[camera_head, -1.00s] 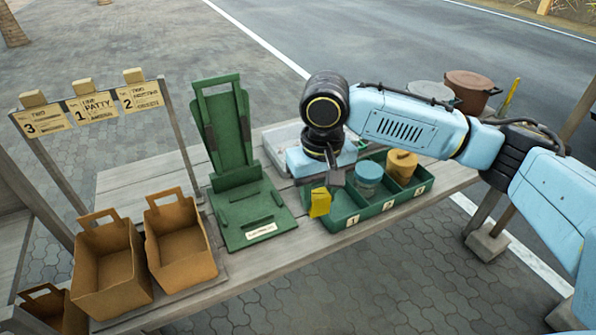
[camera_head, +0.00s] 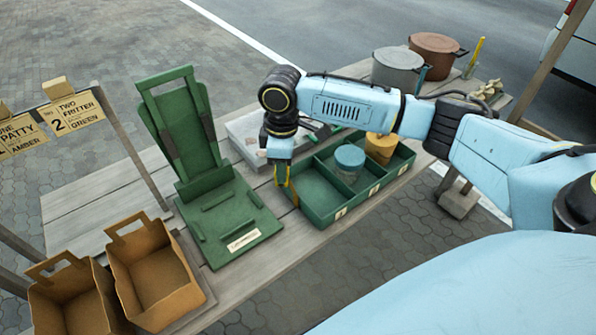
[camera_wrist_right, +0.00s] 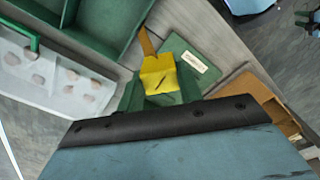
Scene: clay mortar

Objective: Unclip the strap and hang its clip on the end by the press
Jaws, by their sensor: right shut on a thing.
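My right gripper (camera_head: 283,181) points down at the left edge of the green compartment tray. It is shut on a small yellow piece (camera_head: 292,191). In the right wrist view the yellow piece (camera_wrist_right: 158,77) looks folded and carries a dark mark. A narrow tan strip (camera_wrist_right: 146,42) runs up from it; whether this is the strap I cannot tell. The green press (camera_head: 222,204) stands to the left of the gripper with its tall frame raised. It also shows behind the yellow piece in the wrist view (camera_wrist_right: 234,90). No clip or strap is clearly identifiable.
The green tray (camera_head: 330,214) holds a teal-lidded jar (camera_head: 349,160) and an orange-lidded one (camera_head: 381,147). A pale box (camera_head: 245,130) lies behind. Paper bags (camera_head: 157,275) stand left, below order tickets (camera_head: 75,112). Pots (camera_head: 398,70) stand at the back right.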

